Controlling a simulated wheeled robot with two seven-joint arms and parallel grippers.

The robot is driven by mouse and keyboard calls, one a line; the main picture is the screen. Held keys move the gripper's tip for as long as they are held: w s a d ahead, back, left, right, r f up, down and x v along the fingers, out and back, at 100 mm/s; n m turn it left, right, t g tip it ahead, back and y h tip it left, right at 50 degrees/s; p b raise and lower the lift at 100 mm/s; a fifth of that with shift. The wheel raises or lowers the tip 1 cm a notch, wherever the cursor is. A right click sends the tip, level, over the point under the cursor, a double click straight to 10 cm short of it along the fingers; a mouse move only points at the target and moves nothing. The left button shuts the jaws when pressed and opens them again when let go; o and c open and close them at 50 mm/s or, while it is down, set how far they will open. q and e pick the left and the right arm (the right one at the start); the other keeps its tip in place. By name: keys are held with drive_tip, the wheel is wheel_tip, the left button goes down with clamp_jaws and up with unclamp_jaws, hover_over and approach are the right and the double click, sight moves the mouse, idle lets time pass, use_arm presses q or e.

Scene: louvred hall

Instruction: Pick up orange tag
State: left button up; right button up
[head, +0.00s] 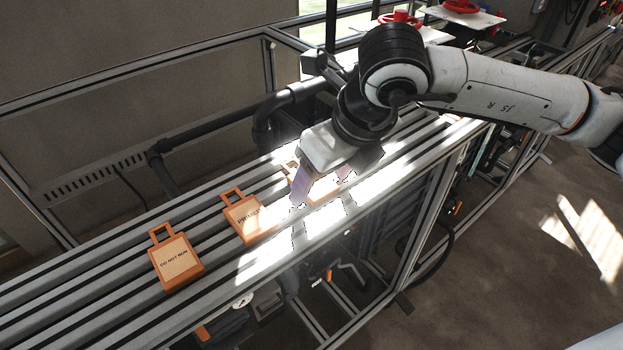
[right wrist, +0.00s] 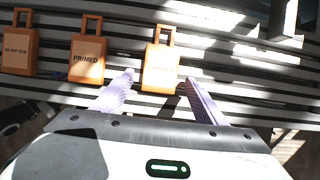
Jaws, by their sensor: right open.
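Three orange tags with loop handles lie in a row on the slatted metal rack. One tag (head: 176,262) reads "DO NOT RUN" and lies at the left. The "PRIMED" tag (head: 246,218) lies in the middle. The third tag (right wrist: 161,68) is sunlit and its lettering is washed out; the gripper partly hides it in the head view. My right gripper (right wrist: 158,79) is open, its pale purple fingers pointing at the third tag's lower end, one to either side. Nothing is held between them. My left gripper is not in view.
The slatted rack (head: 95,265) has dark gaps between its bars and a metal frame around it. A black pipe (head: 215,122) runs behind it. Red handwheels (head: 462,6) stand at the back right. The rack's left end is clear.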

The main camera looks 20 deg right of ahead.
drive_tip(key=c, duration=1.1)
